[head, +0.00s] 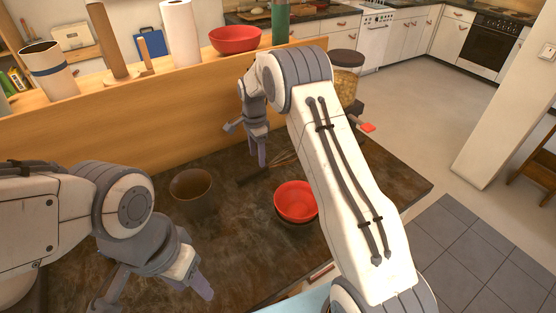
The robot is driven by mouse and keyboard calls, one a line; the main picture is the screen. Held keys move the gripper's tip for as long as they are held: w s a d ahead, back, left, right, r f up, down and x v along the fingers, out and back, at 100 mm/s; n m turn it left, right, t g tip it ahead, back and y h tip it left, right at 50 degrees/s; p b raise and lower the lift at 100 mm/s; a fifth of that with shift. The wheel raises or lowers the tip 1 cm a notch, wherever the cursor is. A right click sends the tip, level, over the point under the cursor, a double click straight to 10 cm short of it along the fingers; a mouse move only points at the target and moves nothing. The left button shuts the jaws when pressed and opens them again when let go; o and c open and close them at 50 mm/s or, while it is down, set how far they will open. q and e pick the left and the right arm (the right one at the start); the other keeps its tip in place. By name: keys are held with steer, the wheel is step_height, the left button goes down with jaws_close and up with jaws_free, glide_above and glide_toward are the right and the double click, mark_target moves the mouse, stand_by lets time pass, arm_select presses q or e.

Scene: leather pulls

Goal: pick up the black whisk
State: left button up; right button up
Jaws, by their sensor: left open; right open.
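The black whisk (252,175) lies on the dark countertop, its dark handle toward the left and its wire end toward the right. Part of the wire end is hidden behind my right arm. My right gripper (246,146) is open above and just behind the whisk, fingers pointing down. One fingertip appears close to the whisk in the picture; I cannot tell whether it touches. My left gripper (152,296) is open and empty at the lower left, well apart from the whisk.
A wooden ledge (130,120) runs behind, bearing another red bowl (236,39) and a paper roll (181,35). The dark countertop (140,165) is bare at the back left.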

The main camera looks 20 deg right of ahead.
mark_target(258, 168)
steer(key=shift+f+p, duration=0.4)
steer(key=shift+f, duration=0.25)
step_height(258, 168, down, 4)
steer(key=shift+s+r+p, duration=0.1)
steer(key=shift+r+p, duration=0.1)
steer(key=shift+p, duration=0.6)
steer(key=shift+f, duration=0.4)
jaws_close()
